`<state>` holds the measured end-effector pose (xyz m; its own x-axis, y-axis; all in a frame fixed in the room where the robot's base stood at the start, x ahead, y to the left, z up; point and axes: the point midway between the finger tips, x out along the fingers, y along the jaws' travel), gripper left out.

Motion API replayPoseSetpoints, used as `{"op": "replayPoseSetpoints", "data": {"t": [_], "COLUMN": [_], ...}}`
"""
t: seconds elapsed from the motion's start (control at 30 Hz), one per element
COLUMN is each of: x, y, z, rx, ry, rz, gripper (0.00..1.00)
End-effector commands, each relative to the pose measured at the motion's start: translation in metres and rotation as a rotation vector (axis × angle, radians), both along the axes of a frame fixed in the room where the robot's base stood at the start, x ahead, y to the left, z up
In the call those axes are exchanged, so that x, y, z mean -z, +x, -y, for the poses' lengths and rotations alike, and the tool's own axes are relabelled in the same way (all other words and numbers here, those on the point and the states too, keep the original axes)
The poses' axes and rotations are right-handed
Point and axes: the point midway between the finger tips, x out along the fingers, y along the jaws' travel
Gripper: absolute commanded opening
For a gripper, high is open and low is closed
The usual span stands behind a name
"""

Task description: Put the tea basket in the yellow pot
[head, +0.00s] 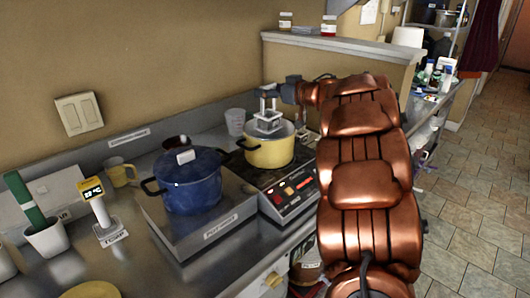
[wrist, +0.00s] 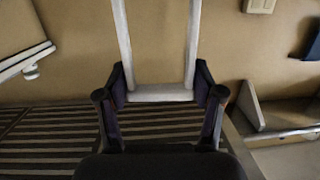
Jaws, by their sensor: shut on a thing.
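The yellow pot (head: 270,155) stands on a black cooker with red lights, its top open. The tea basket (head: 268,123) is a pale grey, square-looking basket with a tall handle, upright at the pot's mouth. I cannot tell whether its bottom is below the rim. My gripper (head: 267,91) is above the pot, shut on the basket's handle. In the wrist view, the white handle frame (wrist: 160,93) lies between the two dark fingers of my gripper (wrist: 161,98). The basket's body is out of sight there.
A blue lidded pot (head: 190,185) stands on a grey block left of the yellow pot. A white cup (head: 235,121) is behind, near the wall. A low partition (head: 340,50) rises behind my arm. A yellow mug (head: 120,171) stands farther left.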

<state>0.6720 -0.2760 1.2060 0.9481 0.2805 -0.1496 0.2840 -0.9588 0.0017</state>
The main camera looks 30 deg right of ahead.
Motion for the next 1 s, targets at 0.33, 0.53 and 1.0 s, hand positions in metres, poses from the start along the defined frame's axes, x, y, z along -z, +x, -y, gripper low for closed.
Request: {"op": "replayPoseSetpoints", "data": {"t": [0.33,0.53,1.0], "x": [0.052,0.067,0.098], "y": [-0.001,0.000,0.000], "z": [0.002,0.001,0.000], "rx": [0.003,0.000,-0.001], "ry": [0.004,0.002,0.001], "rz": [-0.002,0.000,0.001], "gripper": [0.06,0.06,0.06]}}
